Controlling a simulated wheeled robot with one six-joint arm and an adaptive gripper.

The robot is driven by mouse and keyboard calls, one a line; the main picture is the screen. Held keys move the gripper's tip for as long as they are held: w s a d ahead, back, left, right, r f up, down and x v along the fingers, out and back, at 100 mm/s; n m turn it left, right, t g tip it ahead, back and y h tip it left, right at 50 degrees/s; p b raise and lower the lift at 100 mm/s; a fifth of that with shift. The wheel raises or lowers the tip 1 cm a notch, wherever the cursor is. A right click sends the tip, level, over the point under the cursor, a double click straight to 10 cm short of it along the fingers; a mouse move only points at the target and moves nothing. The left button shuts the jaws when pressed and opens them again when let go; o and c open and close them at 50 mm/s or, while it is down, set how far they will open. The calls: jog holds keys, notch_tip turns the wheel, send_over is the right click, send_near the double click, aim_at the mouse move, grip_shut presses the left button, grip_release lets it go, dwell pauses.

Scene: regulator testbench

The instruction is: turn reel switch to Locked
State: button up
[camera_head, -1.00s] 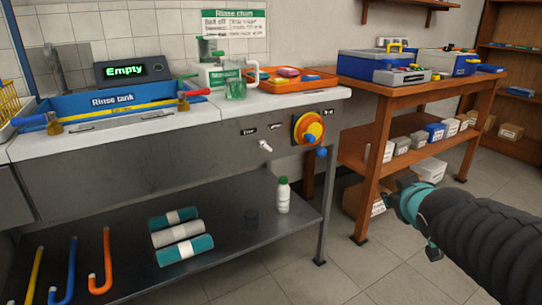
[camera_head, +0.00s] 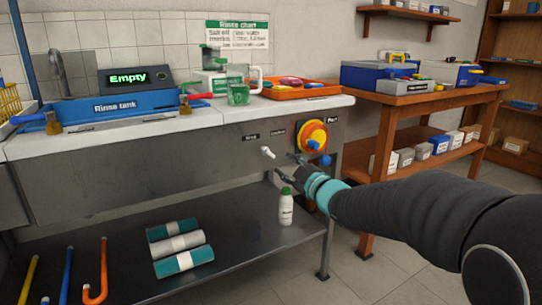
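A small white lever (camera_head: 267,152) sticks out of the grey front panel (camera_head: 150,170) under small labels too small to read surely. To its right is a round yellow and orange dial (camera_head: 312,134) with a blue knob (camera_head: 324,160) below it. I cannot tell for certain which of these is the reel switch. My gripper (camera_head: 287,165) is in front of the panel, just right of and below the white lever and left of the blue knob. Its thin fingers look spread apart, with nothing between them. It seems apart from the lever, though the depth is hard to judge.
A white bottle (camera_head: 286,208) stands on the lower shelf (camera_head: 240,245) below my gripper. An orange tray (camera_head: 300,90) and the blue rinse tank (camera_head: 110,108) are on the counter. A wooden bench (camera_head: 420,98) stands at right.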

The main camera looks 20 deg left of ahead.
aim_at(270, 154)
jog(key=x, duration=0.9)
jog(key=shift+w+a, duration=0.2)
grip_shut()
